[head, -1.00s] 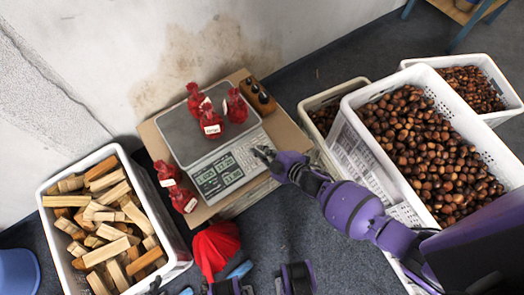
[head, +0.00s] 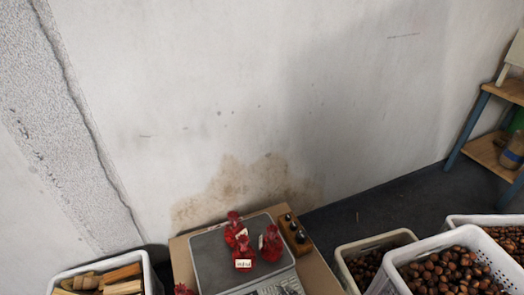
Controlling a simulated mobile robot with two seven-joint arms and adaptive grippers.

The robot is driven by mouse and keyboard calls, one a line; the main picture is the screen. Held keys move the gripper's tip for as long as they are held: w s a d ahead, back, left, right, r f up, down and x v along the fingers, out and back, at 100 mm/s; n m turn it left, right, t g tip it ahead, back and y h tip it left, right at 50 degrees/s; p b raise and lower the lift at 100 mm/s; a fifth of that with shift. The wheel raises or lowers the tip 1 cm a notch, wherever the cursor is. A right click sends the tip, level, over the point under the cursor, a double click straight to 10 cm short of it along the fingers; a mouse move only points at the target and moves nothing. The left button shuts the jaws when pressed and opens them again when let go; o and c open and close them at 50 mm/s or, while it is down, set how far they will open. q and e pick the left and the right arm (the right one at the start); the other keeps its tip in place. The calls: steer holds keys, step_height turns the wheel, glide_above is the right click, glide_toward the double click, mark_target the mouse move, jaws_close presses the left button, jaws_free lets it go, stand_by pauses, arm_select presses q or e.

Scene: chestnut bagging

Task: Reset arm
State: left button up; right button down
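Three red net bags (head: 271,243) stand close together on the grey plate of the scale (head: 212,262), some with white labels. Another red bag (head: 183,289) is cut by the bottom edge, left of the scale. My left gripper is out of view.
The scale sits on a brown board (head: 318,270) with a wooden weight block (head: 295,234). A crate of wood pieces (head: 151,272) is at left. Chestnut crates (head: 379,286) stand at right. A blue-legged shelf (head: 468,125) is at far right. A stained wall is behind.

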steer(key=s+d+r+m+g+h, duration=0.15)
steer(key=s+d+m, duration=0.25)
steer(key=s, duration=0.8)
steer(key=s+d+m+g+h, duration=0.2)
steer(key=s+d+m, duration=0.1)
steer(key=s, duration=0.9)
steer(key=s+d+r+m+g+h, duration=0.1)
steer(key=s+d+m, duration=0.3)
steer(key=s, duration=0.9)
arm_select(q)
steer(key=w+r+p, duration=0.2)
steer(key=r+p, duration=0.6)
steer(key=p, duration=0.1)
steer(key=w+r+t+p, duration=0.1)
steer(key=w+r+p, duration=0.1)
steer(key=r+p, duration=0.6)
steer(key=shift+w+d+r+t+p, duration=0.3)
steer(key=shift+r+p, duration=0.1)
steer(key=shift+p, duration=0.35)
arm_select(e)
steer(key=w+r+t, duration=0.1)
steer(key=w+r, duration=0.2)
steer(key=r, duration=0.5)
steer(key=w+r, duration=0.3)
steer(key=r, duration=0.6)
steer(key=shift+w+r+t, duration=0.2)
steer(key=shift+w+t, duration=0.15)
